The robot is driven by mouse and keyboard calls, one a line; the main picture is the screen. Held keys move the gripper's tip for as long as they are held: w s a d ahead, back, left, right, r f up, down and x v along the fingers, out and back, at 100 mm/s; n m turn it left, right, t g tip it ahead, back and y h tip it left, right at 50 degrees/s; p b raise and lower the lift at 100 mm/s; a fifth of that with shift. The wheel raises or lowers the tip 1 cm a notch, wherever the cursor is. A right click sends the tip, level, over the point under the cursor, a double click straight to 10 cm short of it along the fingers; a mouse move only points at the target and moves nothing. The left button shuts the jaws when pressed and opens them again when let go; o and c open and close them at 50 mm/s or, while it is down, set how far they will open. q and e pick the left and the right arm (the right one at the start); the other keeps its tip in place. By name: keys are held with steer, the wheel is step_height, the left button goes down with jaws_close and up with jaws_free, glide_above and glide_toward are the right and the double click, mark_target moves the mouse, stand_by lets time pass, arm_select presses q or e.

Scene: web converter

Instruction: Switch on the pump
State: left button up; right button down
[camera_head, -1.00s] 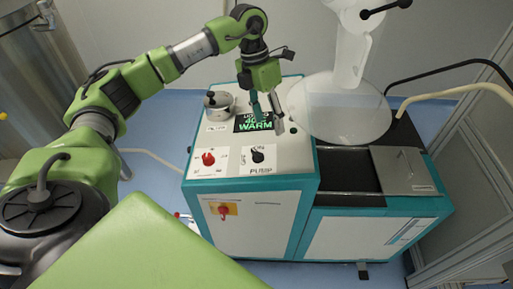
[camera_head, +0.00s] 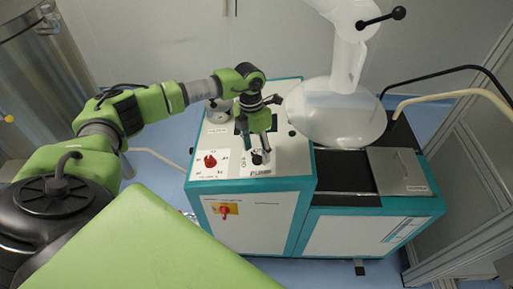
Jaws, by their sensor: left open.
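The pump switch, a small black knob (camera_head: 257,158) with a "PUMP" label, sits on the white top panel of the teal-edged machine (camera_head: 217,167). My left gripper (camera_head: 256,148) points down right at this knob. Its fingers are open, one on either side of the knob as far as I can see; whether they touch it I cannot tell. The fingers partly hide the knob, and the arm covers most of the display behind it. My right gripper is not in view.
A red knob (camera_head: 210,161) is left of the pump switch, and a red-yellow switch (camera_head: 225,209) is on the front face. A round glass flask (camera_head: 337,118) stands to the right over a dark bath. A metal lid (camera_head: 398,170) lies beside it.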

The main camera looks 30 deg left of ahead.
arm_select(q)
steer(key=shift+f, duration=0.4)
steer(key=c, duration=1.1)
